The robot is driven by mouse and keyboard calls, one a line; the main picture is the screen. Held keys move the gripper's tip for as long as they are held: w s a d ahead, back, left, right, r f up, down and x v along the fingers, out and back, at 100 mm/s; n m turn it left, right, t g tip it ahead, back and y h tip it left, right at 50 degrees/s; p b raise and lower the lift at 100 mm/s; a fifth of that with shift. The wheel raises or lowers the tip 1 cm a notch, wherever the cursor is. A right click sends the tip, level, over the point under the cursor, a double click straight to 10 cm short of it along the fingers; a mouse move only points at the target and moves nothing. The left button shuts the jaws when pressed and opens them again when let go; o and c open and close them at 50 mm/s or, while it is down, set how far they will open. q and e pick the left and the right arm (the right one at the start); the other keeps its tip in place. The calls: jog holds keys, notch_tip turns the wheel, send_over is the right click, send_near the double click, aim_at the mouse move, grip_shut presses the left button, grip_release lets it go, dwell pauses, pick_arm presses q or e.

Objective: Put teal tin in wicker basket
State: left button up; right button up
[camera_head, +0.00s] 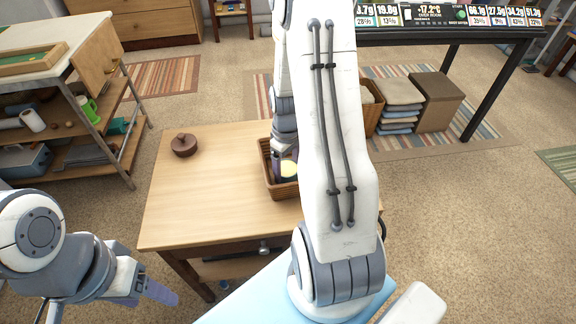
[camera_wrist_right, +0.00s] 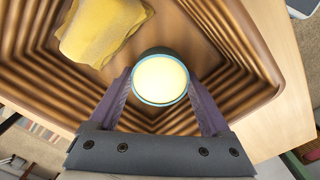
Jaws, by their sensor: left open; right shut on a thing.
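The teal tin (camera_wrist_right: 160,79) shows in the right wrist view as a round thing with a pale yellow top and a teal rim. My right gripper (camera_wrist_right: 161,100) is shut on it, with a finger on either side, inside the outline of the wicker basket (camera_wrist_right: 255,50). I cannot tell whether the tin touches the basket's floor. In the head view, the basket (camera_head: 268,175) stands on the wooden table, partly hidden by my right arm, and the tin's pale top (camera_head: 289,169) shows within it. My left gripper (camera_head: 160,293) is open and empty, low at the left, away from the table.
A yellow cloth-like thing (camera_wrist_right: 100,28) lies in the basket beside the tin. The table's left part is otherwise clear. A shelf cart (camera_head: 75,110) stands further left.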

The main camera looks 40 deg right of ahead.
aim_at(287, 168)
jog(key=o, duration=1.5)
jog(key=shift+f, duration=0.1)
jog(key=shift+c, duration=0.2)
notch_tip(287, 168, up, 12)
jog(key=r+p, duration=0.1)
jog(key=p, duration=0.2)
jog(key=s+a+r+n, duration=0.1)
jog(key=s+a+r, duration=0.1)
jog(key=a, duration=0.8)
jog(key=s+a+r+n, duration=0.1)
jog(key=a+r+n, duration=0.1)
jog(key=a, duration=0.9)
jog(key=s+a+r+n+y, duration=0.1)
jog(key=s+a+r+n, duration=0.1)
jog(key=s+a, duration=0.7)
jog(key=s, duration=0.4)
jog(key=shift+s+a, duration=0.25)
